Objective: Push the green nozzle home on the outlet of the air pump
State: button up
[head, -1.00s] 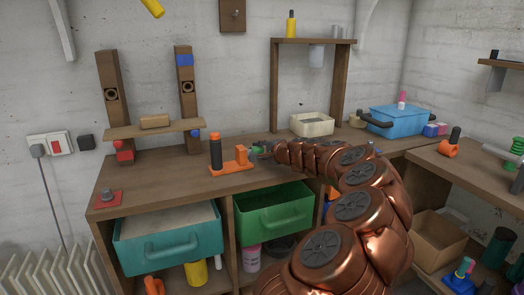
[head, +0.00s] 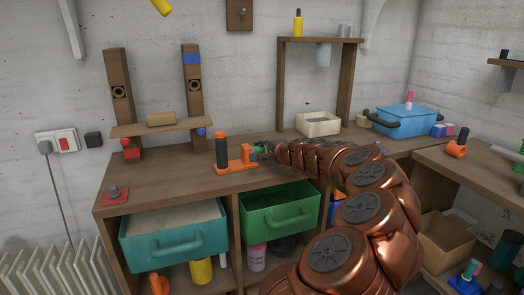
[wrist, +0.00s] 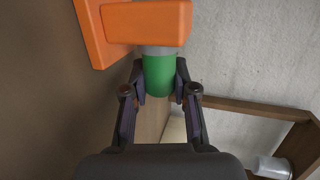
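The air pump (head: 222,153) stands on the bench, with a black cylinder, orange cap and orange base. Its orange outlet block also shows at the top of the wrist view (wrist: 148,22). The green nozzle (wrist: 159,76) lies in line with the block. A short grey band of the outlet (wrist: 158,50) shows between block and nozzle. My gripper (wrist: 160,80) has one finger on each side of the nozzle, both pads against it. In the head view my gripper (head: 264,151) is just right of the pump and mostly hides the nozzle (head: 257,149).
A cream tray (head: 318,128) and a blue box (head: 405,123) stand farther right on the bench (head: 165,180). A red base with a grey knob (head: 115,196) is at the left front. Teal (head: 172,245) and green (head: 280,218) drawers are below.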

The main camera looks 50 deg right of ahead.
jog(key=o, duration=0.5)
jog(key=shift+o, duration=0.2)
jog(key=shift+s, duration=0.15)
jog(key=v, duration=1.1)
jog(key=shift+s+a, duration=0.15)
jog(key=shift+s, duration=0.2)
jog(key=shift+r, duration=0.1)
